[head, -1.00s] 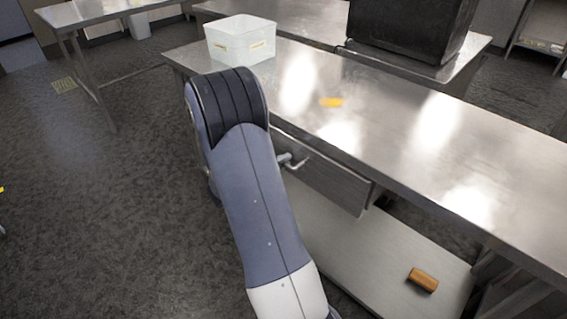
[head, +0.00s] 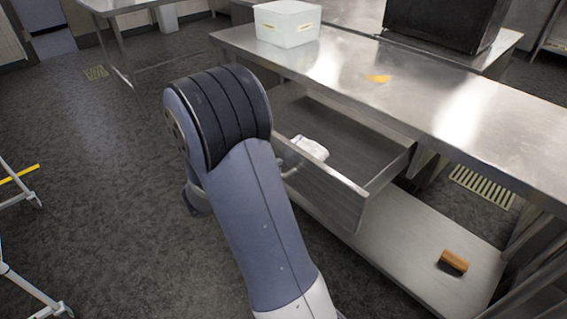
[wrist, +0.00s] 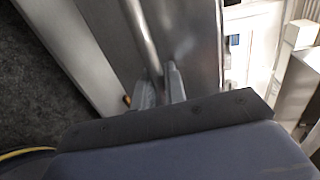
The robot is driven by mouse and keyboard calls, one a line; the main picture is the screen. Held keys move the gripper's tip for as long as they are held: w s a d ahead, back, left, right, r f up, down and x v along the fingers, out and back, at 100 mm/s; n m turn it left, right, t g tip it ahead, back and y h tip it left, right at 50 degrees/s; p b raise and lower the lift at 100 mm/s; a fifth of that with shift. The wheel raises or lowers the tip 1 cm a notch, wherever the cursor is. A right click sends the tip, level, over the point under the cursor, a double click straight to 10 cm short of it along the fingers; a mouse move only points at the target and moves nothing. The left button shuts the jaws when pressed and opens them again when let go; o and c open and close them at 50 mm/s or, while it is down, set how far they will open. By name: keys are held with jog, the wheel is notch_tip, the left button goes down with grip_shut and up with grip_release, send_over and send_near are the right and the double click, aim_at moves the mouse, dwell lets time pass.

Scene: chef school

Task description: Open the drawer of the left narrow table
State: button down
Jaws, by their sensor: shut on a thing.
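The narrow steel table (head: 447,108) has its drawer (head: 345,184) pulled well out, and the inside shows. A white item (head: 311,147) lies in the drawer. The drawer's bar handle (head: 290,171) is partly hidden behind my arm in the head view; the handle also shows in the wrist view (wrist: 140,37). My gripper (wrist: 161,82) is shut on the handle, its two fingers on either side of the bar. In the head view my arm hides the gripper.
A clear plastic bin (head: 287,24) and a yellow-orange item (head: 379,78) are on the tabletop. A brown block (head: 454,261) lies on the lower shelf (head: 400,255). A black box (head: 440,22) stands behind. White stand legs (head: 30,285) are at left. The dark floor (head: 100,200) between is clear.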

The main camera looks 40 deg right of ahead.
jog(key=shift+f+v, duration=0.25)
jog(key=shift+v, duration=0.9)
jog(key=c, duration=1.5)
grip_release()
jog(key=shift+c, duration=0.2)
jog(key=shift+a, duration=0.1)
jog(key=w+v, duration=0.1)
jog(key=v, duration=0.9)
jog(key=shift+s+a, duration=0.3)
jog(key=shift+s, duration=0.15)
